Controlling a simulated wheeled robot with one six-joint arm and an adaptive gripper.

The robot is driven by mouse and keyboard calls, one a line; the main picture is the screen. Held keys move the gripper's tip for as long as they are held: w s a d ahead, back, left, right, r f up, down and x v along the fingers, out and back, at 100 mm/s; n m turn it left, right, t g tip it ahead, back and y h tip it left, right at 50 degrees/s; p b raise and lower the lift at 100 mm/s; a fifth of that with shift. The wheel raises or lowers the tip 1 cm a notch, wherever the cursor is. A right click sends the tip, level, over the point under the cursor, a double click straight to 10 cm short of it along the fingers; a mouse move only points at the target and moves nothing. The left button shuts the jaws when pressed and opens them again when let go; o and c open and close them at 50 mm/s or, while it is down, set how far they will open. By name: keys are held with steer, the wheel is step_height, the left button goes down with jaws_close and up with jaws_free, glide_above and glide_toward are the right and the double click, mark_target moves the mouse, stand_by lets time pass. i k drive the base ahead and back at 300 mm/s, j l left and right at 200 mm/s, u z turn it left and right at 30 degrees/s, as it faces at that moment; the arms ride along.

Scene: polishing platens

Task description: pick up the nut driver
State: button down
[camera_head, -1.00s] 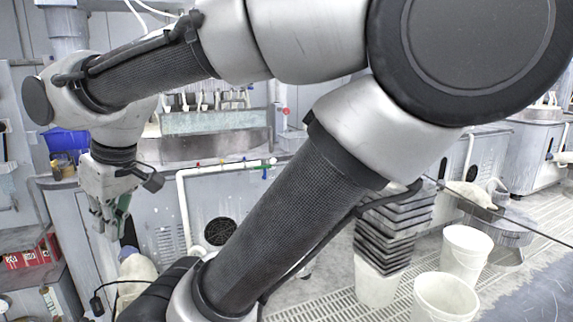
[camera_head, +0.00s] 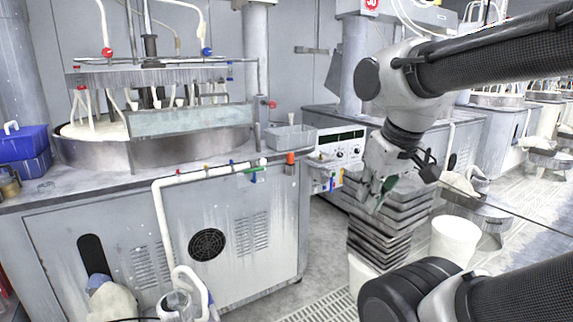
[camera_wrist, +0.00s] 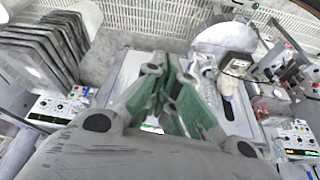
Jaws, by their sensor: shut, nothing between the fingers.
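I cannot make out a nut driver for certain in either view. A small orange-red piece (camera_head: 291,158) stands at the right end of the near bench, too small to identify. My gripper (camera_head: 376,196) hangs in front of a stack of dark trays, right of that bench, pointing down. In the wrist view its green-padded fingers (camera_wrist: 166,82) are closed together with nothing held between them.
The dark tray stack (camera_head: 385,232) and a white bucket (camera_head: 455,240) stand on the floor. Open floor lies between bench and stack.

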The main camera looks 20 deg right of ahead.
mark_target(290, 156)
steer(key=z, duration=0.5)
steer(key=i+l+u, duration=0.45)
steer(key=i+l, duration=0.55)
steer(key=i+l+u, duration=0.15)
steer(key=i, duration=0.25)
steer(key=i+l+u, duration=0.2)
steer(key=i, duration=0.15)
